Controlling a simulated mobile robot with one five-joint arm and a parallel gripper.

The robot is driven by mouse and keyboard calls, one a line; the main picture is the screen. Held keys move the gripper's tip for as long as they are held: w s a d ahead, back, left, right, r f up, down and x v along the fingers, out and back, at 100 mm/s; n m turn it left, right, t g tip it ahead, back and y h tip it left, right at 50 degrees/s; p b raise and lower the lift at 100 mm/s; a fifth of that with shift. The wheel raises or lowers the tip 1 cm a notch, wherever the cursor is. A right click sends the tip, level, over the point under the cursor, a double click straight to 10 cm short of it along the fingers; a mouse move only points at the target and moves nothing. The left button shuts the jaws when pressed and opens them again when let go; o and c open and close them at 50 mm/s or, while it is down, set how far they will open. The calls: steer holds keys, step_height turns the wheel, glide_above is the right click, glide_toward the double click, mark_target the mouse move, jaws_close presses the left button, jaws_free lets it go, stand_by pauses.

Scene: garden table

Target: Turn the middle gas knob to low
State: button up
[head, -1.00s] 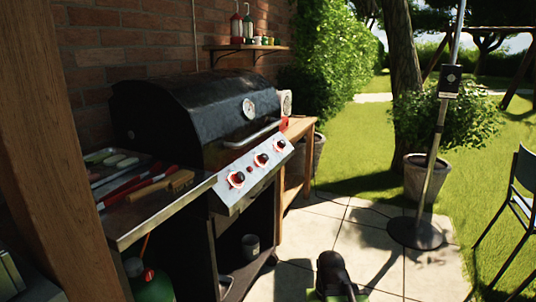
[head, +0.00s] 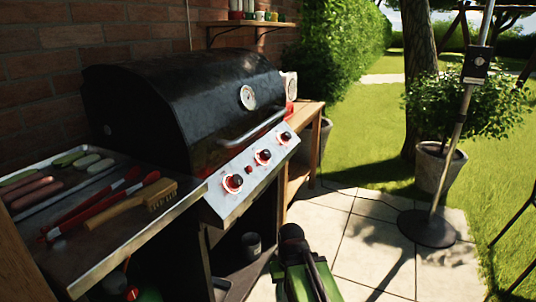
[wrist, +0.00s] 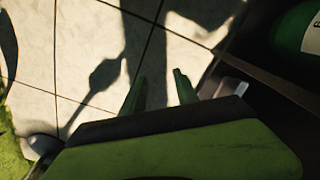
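The black-lidded gas grill (head: 190,100) stands against the brick wall in the head view. Its sloping steel front panel (head: 222,205) carries a row of three dark knobs with red surrounds. The middle knob (head: 263,157) sits between the near left knob (head: 233,183) and the far right knob (head: 285,137). I cannot read its setting at this size. My green and black arm shows low in the head view, in front of and below the panel. In the wrist view my gripper (wrist: 158,88) has its two green fingers apart with nothing between them, above the paving. No knob shows there.
A side shelf (head: 120,255) at left holds food, red-handled tools and a wooden brush (head: 140,203). A mug (head: 251,246) stands under the grill. A lamp-like pole (head: 455,140) and a potted bush (head: 436,168) stand right. Paving (head: 375,245) between is clear.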

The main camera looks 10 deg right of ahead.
steer(key=shift+o, duration=1.1)
steer(key=shift+w+a, duration=0.1)
steer(key=shift+o, duration=1.2)
steer(key=w+r+m+y+p, duration=0.1)
steer(key=w+a+r+m+y+p, duration=0.1)
steer(key=w+r+m+y+p, duration=0.1)
steer(key=r+m, duration=0.1)
steer(key=shift+a+t, duration=0.3)
steer(key=m+t+y+p, duration=0.9)
steer(key=m+t+y, duration=0.2)
steer(key=m, duration=1.1)
glide_toward(269, 154)
steer(key=x, duration=0.8)
steer(key=shift+a+b, duration=0.25)
steer(key=shift+b, duration=0.05)
steer(key=shift+c, duration=0.4)
